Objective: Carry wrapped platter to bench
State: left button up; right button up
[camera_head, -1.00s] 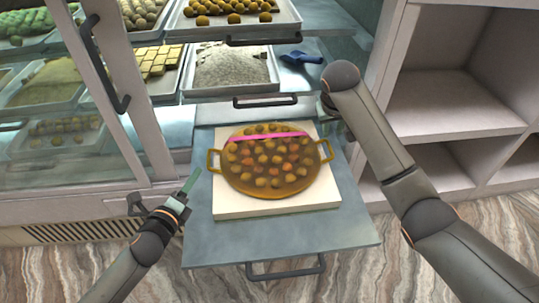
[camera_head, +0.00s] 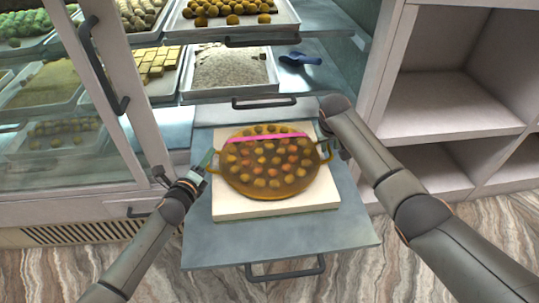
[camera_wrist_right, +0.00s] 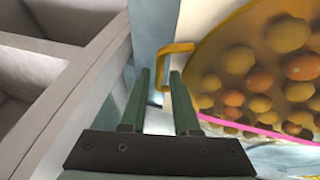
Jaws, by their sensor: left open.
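The wrapped platter (camera_head: 262,199) is round and golden-brown, filled with several round sweets under a clear wrap with a pink band across it. It lies on a cream board (camera_head: 235,211) on a pulled-out grey shelf. My left gripper (camera_head: 207,160) is open beside the platter's left handle; contact is unclear. My right gripper (camera_head: 330,150) is at the right handle. In the right wrist view my right gripper (camera_wrist_right: 160,74) has its fingers apart, with the handle (camera_wrist_right: 158,68) at their tips, partly between them. The bench cannot be identified.
The glass display case (camera_head: 70,150) with trays of sweets stands at left and behind. A blue scoop (camera_head: 300,58) lies on the shelf behind. Open white shelving (camera_head: 440,105) stands close by my right arm. The grey shelf (camera_head: 280,235) has clear room in front.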

pick_arm(q)
jog(key=shift+x, duration=1.05)
pick_arm(e)
jog(key=shift+x, duration=1.05)
pick_arm(q)
jog(key=c, duration=0.4)
pick_arm(e)
jog(key=c, duration=0.5)
pick_arm(q)
grip_shut()
pick_arm(e)
grip_shut()
pick_arm(q)
jog(key=shift+r, duration=0.3)
pick_arm(e)
jog(key=shift+w+a+r, duration=0.1)
jog(key=shift+r, duration=0.2)
